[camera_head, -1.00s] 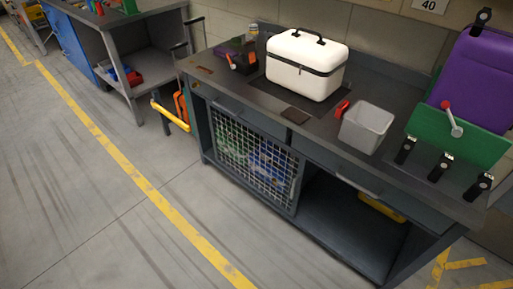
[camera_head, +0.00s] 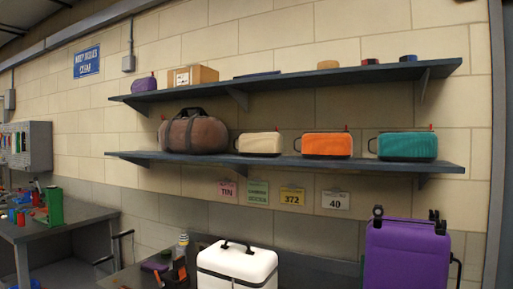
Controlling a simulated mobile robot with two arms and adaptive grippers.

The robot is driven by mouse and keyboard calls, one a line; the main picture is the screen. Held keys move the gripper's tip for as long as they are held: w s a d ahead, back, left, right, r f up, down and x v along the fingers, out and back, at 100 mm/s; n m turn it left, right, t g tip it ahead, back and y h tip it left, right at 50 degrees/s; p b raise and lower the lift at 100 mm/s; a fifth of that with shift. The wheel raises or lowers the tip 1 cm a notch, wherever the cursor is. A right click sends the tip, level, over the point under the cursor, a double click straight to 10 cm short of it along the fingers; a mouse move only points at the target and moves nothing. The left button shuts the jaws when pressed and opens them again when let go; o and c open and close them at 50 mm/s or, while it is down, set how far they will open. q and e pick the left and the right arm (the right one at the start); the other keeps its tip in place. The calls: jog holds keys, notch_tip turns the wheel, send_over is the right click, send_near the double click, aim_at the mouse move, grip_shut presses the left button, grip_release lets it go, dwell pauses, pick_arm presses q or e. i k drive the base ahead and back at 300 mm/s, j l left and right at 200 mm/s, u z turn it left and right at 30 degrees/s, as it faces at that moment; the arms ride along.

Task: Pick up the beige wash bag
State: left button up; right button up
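The beige wash bag (camera_head: 260,144) stands on the lower wall shelf. A brown duffel bag (camera_head: 193,134) is to its left and an orange wash bag (camera_head: 327,145) to its right. A teal wash bag (camera_head: 407,146) is at the right end of the same shelf. Small gaps separate the bags. The beige bag has a dark lower edge and a small handle loop at its left side. Neither of my grippers shows in the head view.
The lower shelf (camera_head: 300,161) and upper shelf (camera_head: 300,79) hang on the block wall. A cardboard box (camera_head: 196,75) is on the upper shelf. Below, a white case (camera_head: 237,266) and a purple suitcase (camera_head: 407,255) stand at the workbench. Coloured tags hang under the lower shelf.

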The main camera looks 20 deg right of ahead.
aim_at(251, 144)
jog(key=i+j+u, duration=0.35)
jog(key=i, duration=0.15)
jog(key=i+j+u, duration=0.35)
jog(key=i, duration=0.15)
jog(key=i+u, duration=0.35)
jog(key=i, duration=0.2)
jog(key=i+z, duration=0.2)
jog(key=i, duration=0.35)
jog(key=i+j+z, duration=0.2)
jog(key=i, duration=0.3)
